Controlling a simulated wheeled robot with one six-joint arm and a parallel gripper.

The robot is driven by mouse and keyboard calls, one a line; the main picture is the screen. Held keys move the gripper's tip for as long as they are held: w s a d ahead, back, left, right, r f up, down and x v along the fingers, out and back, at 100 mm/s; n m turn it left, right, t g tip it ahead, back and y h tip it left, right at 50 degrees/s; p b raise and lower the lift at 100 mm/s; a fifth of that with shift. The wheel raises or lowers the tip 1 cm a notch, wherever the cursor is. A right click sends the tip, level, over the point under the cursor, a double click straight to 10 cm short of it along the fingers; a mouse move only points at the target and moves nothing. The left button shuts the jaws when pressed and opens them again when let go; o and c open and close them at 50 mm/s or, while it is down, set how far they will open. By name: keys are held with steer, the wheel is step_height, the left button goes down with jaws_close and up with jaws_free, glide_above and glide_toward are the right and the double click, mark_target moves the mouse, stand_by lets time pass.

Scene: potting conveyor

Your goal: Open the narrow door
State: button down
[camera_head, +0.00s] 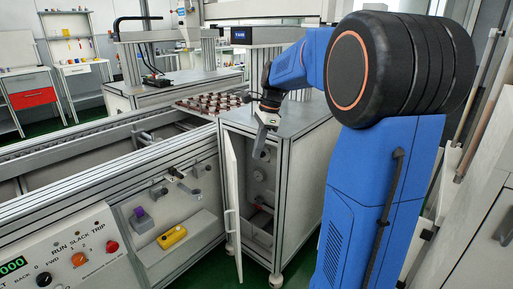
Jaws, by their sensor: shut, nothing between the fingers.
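The narrow door (232,198) is a tall white panel hinged on the front of a grey cabinet (310,165). It stands swung out from the cabinet front, seen nearly edge-on, with a small handle low on its outer side. The cabinet's inside shows to the right of the door, with grey round parts and a reddish item low down. My gripper (260,151) points down in front of the cabinet's upper opening, just right of the door's top. It is shut and empty. I cannot tell whether it touches the door.
A conveyor frame with a side shelf runs along the left; a yellow box (172,237) sits on the shelf. A control panel (65,262) with RUN, SLACK and TRIP labels is at the lower left. A tray of brown pots (213,103) lies behind the cabinet. Green floor shows below the door.

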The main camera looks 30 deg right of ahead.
steer(key=w+a+f, duration=0.1)
steer(key=a+f, duration=0.4)
steer(key=f, duration=0.1)
steer(key=shift+w+a, duration=0.15)
steer(key=shift+w, duration=0.15)
steer(key=w+a+m, duration=0.1)
steer(key=w+a, duration=0.2)
steer(key=a, duration=0.6)
steer(key=shift+w+a+m, duration=0.15)
steer(key=shift+w+m, duration=0.05)
steer(key=shift+m, duration=0.1)
